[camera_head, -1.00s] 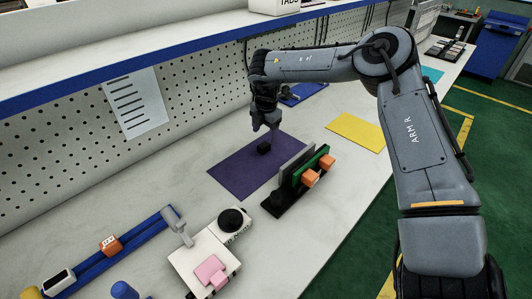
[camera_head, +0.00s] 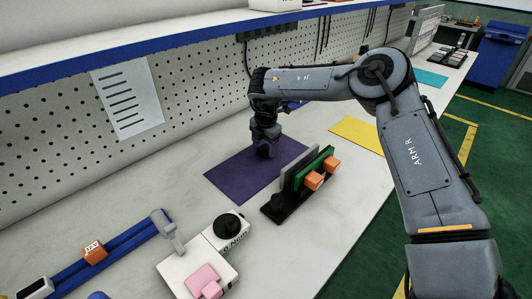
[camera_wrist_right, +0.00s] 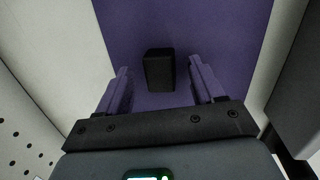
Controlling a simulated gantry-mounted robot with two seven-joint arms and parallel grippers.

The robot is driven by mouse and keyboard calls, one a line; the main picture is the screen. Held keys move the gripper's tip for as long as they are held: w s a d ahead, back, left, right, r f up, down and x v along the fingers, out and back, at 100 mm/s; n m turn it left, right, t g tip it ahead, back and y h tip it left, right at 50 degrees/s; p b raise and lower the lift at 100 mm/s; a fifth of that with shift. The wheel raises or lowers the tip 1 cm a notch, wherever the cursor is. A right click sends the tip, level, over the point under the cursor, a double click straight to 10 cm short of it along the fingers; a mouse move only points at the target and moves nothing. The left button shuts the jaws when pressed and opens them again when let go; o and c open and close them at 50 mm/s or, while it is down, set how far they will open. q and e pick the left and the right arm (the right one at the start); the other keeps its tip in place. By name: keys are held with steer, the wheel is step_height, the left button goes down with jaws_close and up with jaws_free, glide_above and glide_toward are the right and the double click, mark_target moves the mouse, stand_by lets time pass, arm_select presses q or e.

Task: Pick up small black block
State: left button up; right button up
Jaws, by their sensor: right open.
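The small black block (camera_wrist_right: 160,70) stands on the purple mat (camera_head: 236,181). In the right wrist view it appears between the two fingertips of my right gripper (camera_wrist_right: 159,68), with a gap on each side. The fingers are open and do not touch it. In the head view my right gripper (camera_head: 266,141) points down over the mat, right at the block, and largely hides it. My left gripper is not in view.
Right of the mat stands a black holder (camera_head: 276,208) with grey and green boards and orange parts. A white device (camera_head: 199,266) with a black knob and pink block is nearer. A yellow mat (camera_head: 358,132) lies beyond. The perforated panel (camera_head: 190,92) borders the back.

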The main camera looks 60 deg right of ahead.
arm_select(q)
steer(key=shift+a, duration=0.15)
arm_select(e)
steer(key=c, duration=1.2)
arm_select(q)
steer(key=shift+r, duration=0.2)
arm_select(e)
steer(key=shift+r, duration=0.15)
